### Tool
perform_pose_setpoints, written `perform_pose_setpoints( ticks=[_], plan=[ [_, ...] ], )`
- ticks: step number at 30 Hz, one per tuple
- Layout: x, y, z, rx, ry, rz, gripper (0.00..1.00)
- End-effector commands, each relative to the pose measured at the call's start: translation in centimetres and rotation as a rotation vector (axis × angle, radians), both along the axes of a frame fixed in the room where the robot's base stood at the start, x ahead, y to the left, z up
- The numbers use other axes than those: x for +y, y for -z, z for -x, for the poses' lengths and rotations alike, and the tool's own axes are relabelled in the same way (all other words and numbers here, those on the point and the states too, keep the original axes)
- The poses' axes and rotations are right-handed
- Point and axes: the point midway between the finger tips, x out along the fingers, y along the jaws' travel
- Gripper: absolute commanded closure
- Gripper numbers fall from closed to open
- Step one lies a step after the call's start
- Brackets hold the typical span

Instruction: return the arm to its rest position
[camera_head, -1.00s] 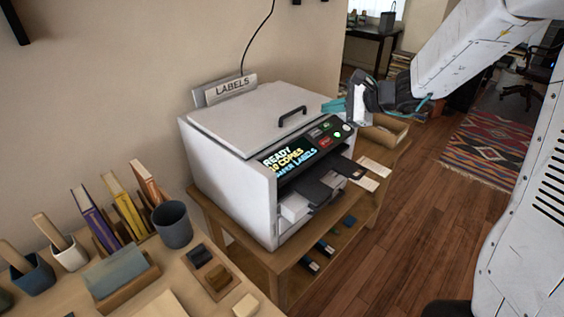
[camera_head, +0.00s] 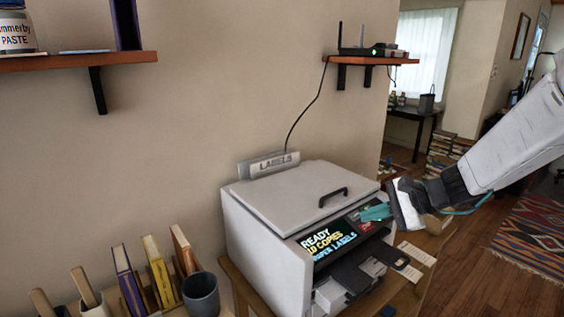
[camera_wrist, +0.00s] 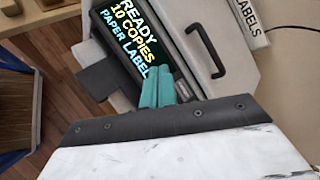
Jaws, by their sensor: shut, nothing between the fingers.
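My white arm (camera_head: 520,140) reaches in from the right in the head view. My gripper (camera_head: 377,212), with teal fingers, is shut and empty. In the head view it overlaps the right end of the copier's control panel; whether it touches cannot be told. In the wrist view the teal fingers (camera_wrist: 157,88) are together, in front of the copier's lit screen. The white copier (camera_head: 262,240) stands on a wooden stand, its lid closed. Its screen (camera_head: 327,240) reads "READY 10 COPIES PAPER LABELS".
A "LABELS" sign (camera_head: 268,164) stands behind the copier. Books (camera_head: 128,280) and a grey cup (camera_head: 201,294) are at lower left. Wall shelves hang above, one with a router (camera_head: 362,52). Wooden floor and a patterned rug (camera_head: 535,235) lie to the right.

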Motion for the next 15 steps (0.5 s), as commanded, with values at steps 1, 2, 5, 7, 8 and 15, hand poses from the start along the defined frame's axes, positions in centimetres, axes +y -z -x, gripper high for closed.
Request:
perform_pose_setpoints(
  ticks=[1, 2, 5, 7, 8, 15],
  plan=[
    [0.8, -0.5, 2.6, -0.005, -0.100, 0.058, 1.00],
    [1.2, -0.6, 4.3, -0.005, -0.165, 0.098, 1.00],
    [1.8, -1.1, 10.2, -0.008, -0.382, 0.245, 1.00],
    [1.6, -1.5, 14.1, -0.011, -0.523, 0.355, 1.00],
    [1.3, -1.7, 15.6, -0.012, -0.580, 0.403, 1.00],
    [-2.3, -3.2, 25.5, -0.030, -0.920, 0.795, 1.00]
  ],
)
